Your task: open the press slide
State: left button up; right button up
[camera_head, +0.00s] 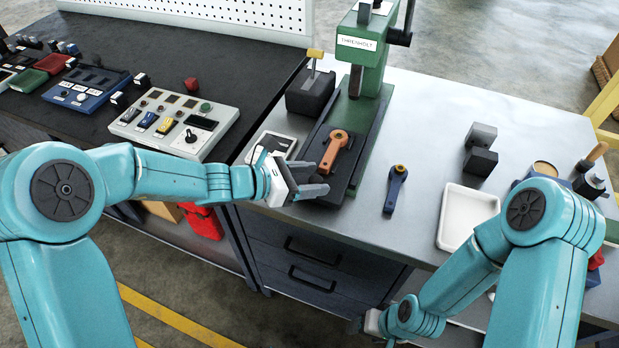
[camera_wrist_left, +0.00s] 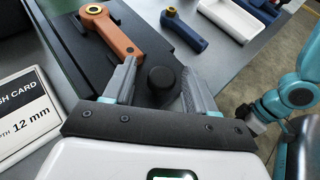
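The green press (camera_head: 372,50) stands at the back of the grey bench. The dark press slide (camera_head: 352,160) lies at its foot with an orange lever part (camera_head: 335,150) on top. The part also shows in the left wrist view (camera_wrist_left: 115,35). My left gripper (camera_head: 314,178) is at the slide's front end. In the left wrist view, its fingers stand apart on either side of a round black knob (camera_wrist_left: 162,78), with gaps showing beside it. My right gripper (camera_head: 374,322) is low by the bench front, mostly hidden; its fingers do not show clearly.
A blue lever part (camera_head: 396,188) and a white tray (camera_head: 467,217) lie to the right. Two dark blocks (camera_head: 480,160) stand behind the tray. A card (camera_wrist_left: 25,115) lies left of the slide. A control box (camera_head: 174,122) sits on the dark bench at left.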

pick_arm(q)
jog(key=shift+s, duration=0.1)
jog(key=v, duration=1.6)
jog(key=shift+r, duration=0.15)
